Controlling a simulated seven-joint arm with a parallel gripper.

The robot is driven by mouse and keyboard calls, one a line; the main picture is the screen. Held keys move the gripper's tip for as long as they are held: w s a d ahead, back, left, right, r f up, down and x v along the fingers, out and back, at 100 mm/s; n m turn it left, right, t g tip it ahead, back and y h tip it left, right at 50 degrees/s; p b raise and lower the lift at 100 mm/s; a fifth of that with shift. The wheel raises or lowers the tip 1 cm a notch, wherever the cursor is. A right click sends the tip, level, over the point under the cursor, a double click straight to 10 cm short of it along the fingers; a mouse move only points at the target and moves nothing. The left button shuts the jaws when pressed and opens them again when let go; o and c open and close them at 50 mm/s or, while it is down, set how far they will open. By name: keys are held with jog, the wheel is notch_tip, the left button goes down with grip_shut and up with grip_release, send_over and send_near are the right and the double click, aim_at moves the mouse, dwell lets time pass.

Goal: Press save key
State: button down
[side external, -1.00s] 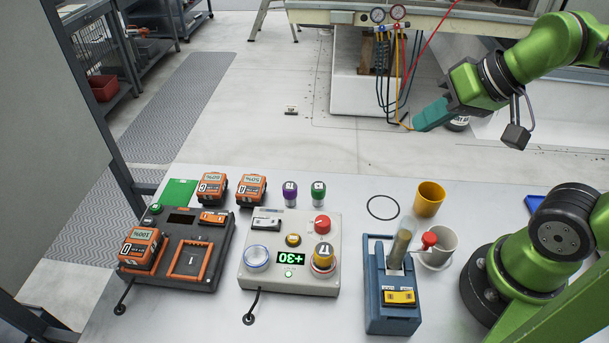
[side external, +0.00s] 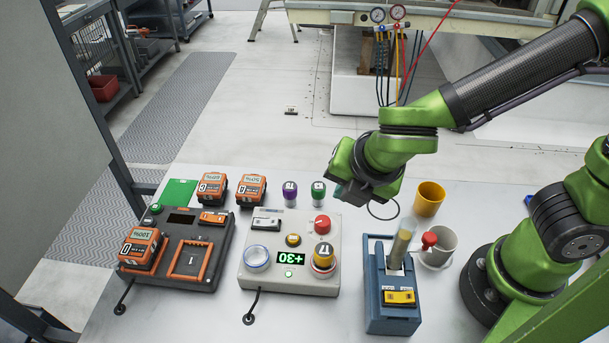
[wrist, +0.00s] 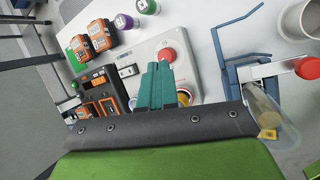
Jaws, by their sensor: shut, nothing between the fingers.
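My gripper (wrist: 160,68) has teal fingers, pressed together and empty. In the wrist view they overlap the grey control box, hiding its middle. In the side view my gripper (side external: 346,190) hangs above and behind the box's right rear corner, apart from it. The grey control box (side external: 253,283) has a green display (side external: 291,258) reading +30. It carries a small yellow-orange button (side external: 293,240), a rocker switch (side external: 266,224), a red knob (side external: 322,224), a clear-ringed round button (side external: 256,256) and a yellow-capped knob (side external: 323,253). I cannot read which one is marked save.
Left stands a black charger (side external: 183,277) with orange batteries (side external: 143,247). Right of the box are a blue holder (side external: 376,311) with a yellow switch (side external: 400,297), a white cup (side external: 443,244) and a yellow cup (side external: 430,197). Purple (side external: 290,194) and green (side external: 318,193) capped pieces stand behind the box.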

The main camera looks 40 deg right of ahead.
aim_at(296, 241)
jog(key=w+a+n+t, duration=0.2)
jog(key=a+n, duration=0.1)
jog(key=n, duration=0.7)
jog(key=w+a+n+t+y, duration=0.1)
jog(key=a+n, duration=0.3)
jog(key=n, duration=0.6)
jog(key=shift+w+r+t, duration=0.4)
jog(key=shift+w+r, duration=0.05)
jog(key=shift+w, duration=0.1)
jog(key=shift+a, duration=0.1)
jog(key=shift+f, duration=4.45)
jog(key=shift+f, duration=0.1)
jog(key=shift+f, duration=0.3)
